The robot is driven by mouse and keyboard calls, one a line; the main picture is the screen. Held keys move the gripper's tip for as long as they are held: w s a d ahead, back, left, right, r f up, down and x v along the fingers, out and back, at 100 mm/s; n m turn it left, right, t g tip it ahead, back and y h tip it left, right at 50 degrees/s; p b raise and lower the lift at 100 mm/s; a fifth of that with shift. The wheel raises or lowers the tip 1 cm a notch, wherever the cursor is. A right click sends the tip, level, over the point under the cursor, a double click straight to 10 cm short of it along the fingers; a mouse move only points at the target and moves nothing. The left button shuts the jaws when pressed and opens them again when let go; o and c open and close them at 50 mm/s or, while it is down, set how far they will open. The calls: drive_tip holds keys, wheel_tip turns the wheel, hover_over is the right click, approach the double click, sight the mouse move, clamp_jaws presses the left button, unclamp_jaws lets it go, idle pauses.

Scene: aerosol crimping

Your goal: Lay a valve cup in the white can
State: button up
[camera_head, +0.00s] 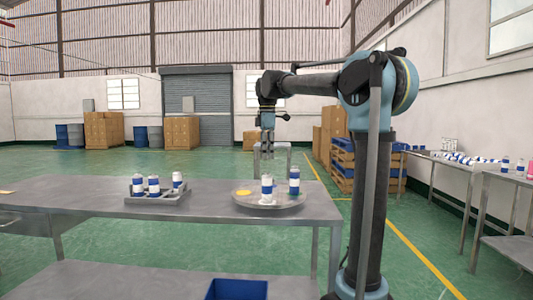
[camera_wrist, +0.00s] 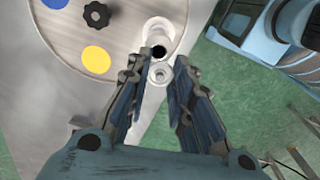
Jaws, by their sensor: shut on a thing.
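The white can (camera_head: 267,197) with a blue band stands on the round disc (camera_head: 287,202) at the right end of the table. In the wrist view the white can (camera_wrist: 157,24) shows from above with a dark open mouth. My gripper (camera_head: 267,148) hangs above this can, pointing down. In the wrist view my gripper (camera_wrist: 165,66) has a small pale valve cup (camera_wrist: 160,76) between its fingertips, shut on it. The cup appears just beside the can's mouth in that view; its height above the can is hard to tell. The cup is too small to make out in the head view.
The disc carries a black knob (camera_wrist: 96,14) and a yellow spot (camera_wrist: 96,59). A grey tray (camera_head: 158,199) with several cans is to the left. A blue bin (camera_head: 236,290) is below in front.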

drive_tip(key=shift+w+d+f, duration=0.1)
drive_tip(key=shift+w+f, duration=0.05)
drive_tip(key=shift+w, duration=0.05)
drive_tip(key=shift+f, duration=2.65)
drive_tip(key=shift+s, duration=0.1)
drive_tip(key=o, duration=0.7)
drive_tip(key=o, duration=0.6)
drive_tip(key=shift+r, duration=0.1)
